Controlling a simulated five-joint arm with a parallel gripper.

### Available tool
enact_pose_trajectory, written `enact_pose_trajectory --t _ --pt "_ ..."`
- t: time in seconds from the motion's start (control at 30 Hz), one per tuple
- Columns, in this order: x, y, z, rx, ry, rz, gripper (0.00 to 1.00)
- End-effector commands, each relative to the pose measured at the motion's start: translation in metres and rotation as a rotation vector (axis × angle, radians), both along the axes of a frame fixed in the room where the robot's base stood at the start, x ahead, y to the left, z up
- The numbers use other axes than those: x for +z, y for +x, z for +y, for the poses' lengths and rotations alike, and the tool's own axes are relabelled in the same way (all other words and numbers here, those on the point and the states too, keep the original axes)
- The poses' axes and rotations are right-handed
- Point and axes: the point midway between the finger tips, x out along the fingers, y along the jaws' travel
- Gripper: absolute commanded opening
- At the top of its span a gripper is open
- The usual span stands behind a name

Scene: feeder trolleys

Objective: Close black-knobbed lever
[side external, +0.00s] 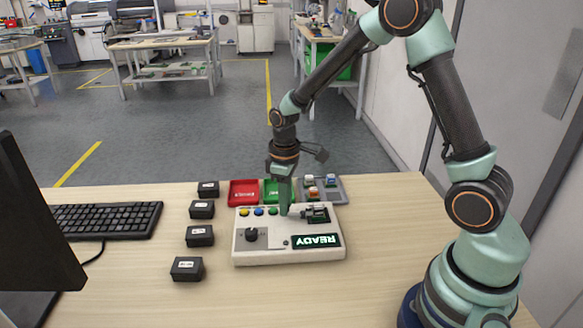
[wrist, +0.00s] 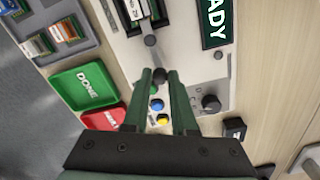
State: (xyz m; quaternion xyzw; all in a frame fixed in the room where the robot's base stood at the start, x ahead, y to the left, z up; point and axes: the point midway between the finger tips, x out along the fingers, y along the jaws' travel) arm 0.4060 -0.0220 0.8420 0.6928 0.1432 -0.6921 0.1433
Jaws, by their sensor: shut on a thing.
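The white test box (side external: 290,255) sits on the table, with a lit READY display (side external: 316,241) and a socket (side external: 318,214) at its back right. My gripper (side external: 284,211) reaches down to the box top, just left of the socket. In the wrist view, my gripper's fingertips (wrist: 161,74) are closed around a black knob (wrist: 160,77), which looks like the lever's knob.
Yellow (side external: 244,212), blue (side external: 259,211) and green buttons and a black dial (side external: 252,234) are left of my gripper. Red (side external: 243,192) and green (side external: 272,186) trays and a grey parts tray (side external: 332,196) stand behind. Several black boxes (side external: 200,236) line the left.

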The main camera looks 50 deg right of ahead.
Motion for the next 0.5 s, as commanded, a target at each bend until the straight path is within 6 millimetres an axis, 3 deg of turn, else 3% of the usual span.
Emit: enact_pose_trajectory --t 0.07,0.1,0.17,0.5 --pt "0.0012 0.0002 0.0006 0.002 0.0 0.0 0.0" --pt "0.0012 0.0002 0.0006 0.002 0.0 0.0 0.37" --pt "0.0011 0.0001 0.0007 0.001 0.0 0.0 0.55" --pt "0.0019 0.0002 0.0004 0.0 0.0 0.0 0.55"
